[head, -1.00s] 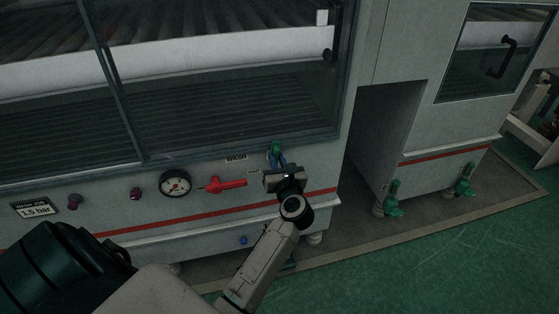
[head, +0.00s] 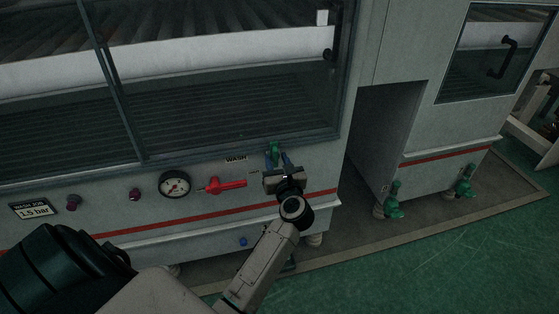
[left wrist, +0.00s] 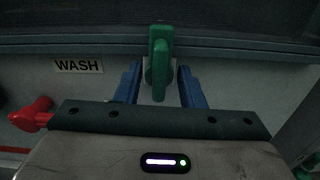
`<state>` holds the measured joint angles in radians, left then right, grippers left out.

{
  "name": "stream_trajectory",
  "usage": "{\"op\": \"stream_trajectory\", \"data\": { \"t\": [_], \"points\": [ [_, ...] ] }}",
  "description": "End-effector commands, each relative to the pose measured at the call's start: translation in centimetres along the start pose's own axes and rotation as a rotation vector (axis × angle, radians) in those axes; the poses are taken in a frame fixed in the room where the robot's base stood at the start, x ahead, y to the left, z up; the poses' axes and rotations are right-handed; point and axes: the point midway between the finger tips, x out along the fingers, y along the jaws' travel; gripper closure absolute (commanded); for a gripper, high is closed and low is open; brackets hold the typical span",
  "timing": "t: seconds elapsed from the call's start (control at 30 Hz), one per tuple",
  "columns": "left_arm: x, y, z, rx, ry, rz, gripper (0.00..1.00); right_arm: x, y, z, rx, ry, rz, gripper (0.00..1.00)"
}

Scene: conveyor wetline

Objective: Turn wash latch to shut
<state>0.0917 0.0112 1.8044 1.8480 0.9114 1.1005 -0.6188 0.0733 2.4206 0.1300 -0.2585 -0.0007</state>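The wash latch is a green handle (left wrist: 160,58) on the grey machine front, just below the window frame and right of the WASH label (left wrist: 78,66). In the left wrist view it stands upright. In the head view the latch (head: 274,148) shows just beyond my left gripper (head: 277,160). My left gripper's blue fingers (left wrist: 156,84) are open, one on each side of the latch's lower part, with gaps showing on both sides. My right gripper is in neither view.
Left of the latch are a red valve handle (head: 222,185), a round gauge (head: 175,184) and purple knobs (head: 135,195). The window (head: 230,95) lies above.

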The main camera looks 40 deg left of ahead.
Motion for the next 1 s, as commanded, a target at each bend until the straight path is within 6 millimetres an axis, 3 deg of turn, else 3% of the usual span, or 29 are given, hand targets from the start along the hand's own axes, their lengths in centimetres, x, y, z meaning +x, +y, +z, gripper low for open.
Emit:
{"op": "stream_trajectory", "data": {
  "t": [0.7,1.0],
  "points": [
    [-6.5,0.0,-0.1,-0.002,0.002,0.000,0.65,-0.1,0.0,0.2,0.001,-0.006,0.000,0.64],
    [-7.0,0.0,0.0,0.000,-0.001,0.000,0.65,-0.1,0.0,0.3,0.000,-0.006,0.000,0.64]
  ]
}}
